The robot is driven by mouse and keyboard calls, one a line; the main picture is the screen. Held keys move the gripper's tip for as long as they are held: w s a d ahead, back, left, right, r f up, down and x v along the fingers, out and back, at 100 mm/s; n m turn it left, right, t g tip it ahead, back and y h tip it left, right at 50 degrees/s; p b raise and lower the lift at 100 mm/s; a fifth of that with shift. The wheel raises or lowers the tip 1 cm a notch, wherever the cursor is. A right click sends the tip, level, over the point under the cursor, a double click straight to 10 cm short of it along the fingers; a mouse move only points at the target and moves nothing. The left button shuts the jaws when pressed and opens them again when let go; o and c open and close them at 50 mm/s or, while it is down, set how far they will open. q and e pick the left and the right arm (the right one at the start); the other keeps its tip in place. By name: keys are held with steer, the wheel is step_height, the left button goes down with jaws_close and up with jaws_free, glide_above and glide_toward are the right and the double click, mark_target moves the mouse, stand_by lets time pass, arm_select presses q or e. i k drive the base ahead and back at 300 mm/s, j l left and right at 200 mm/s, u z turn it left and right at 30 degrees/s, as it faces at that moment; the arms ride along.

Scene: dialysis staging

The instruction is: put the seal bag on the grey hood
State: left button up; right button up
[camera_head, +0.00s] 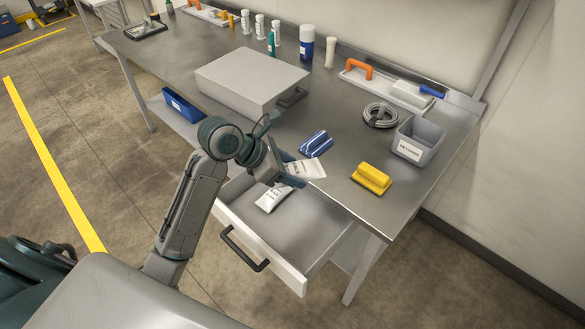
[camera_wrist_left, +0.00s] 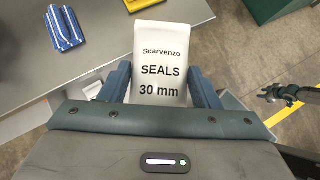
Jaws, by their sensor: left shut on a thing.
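The white seal bag (camera_head: 306,169), printed "SEALS 30 mm" in the left wrist view (camera_wrist_left: 161,66), is held between the fingers of my left gripper (camera_head: 283,170). The gripper is shut on it, above the open drawer near the table's front edge. The fingers also show on both sides of the bag in the left wrist view (camera_wrist_left: 161,84). The grey hood (camera_head: 246,76), a low flat-topped box with a dark handle, stands on the table behind my left gripper. Its top is bare.
A second white bag (camera_head: 273,198) lies in the open drawer (camera_head: 300,232). A blue-striped block (camera_head: 316,143) and a yellow block (camera_head: 372,178) lie near the table's front edge. A grey bin (camera_head: 418,141) and a cable coil (camera_head: 380,115) stand at right. Bottles line the back.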

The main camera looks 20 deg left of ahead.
mark_target(240, 72)
steer(key=i+j, duration=0.15)
steer(key=j, duration=0.2)
steer(key=i+j, duration=0.15)
steer(key=j, duration=0.2)
steer(key=i+j, duration=0.15)
steer(key=j, duration=0.2)
steer(key=i+j, duration=0.15)
steer(key=j, duration=0.2)
steer(key=i+j, duration=0.15)
steer(key=j, duration=0.2)
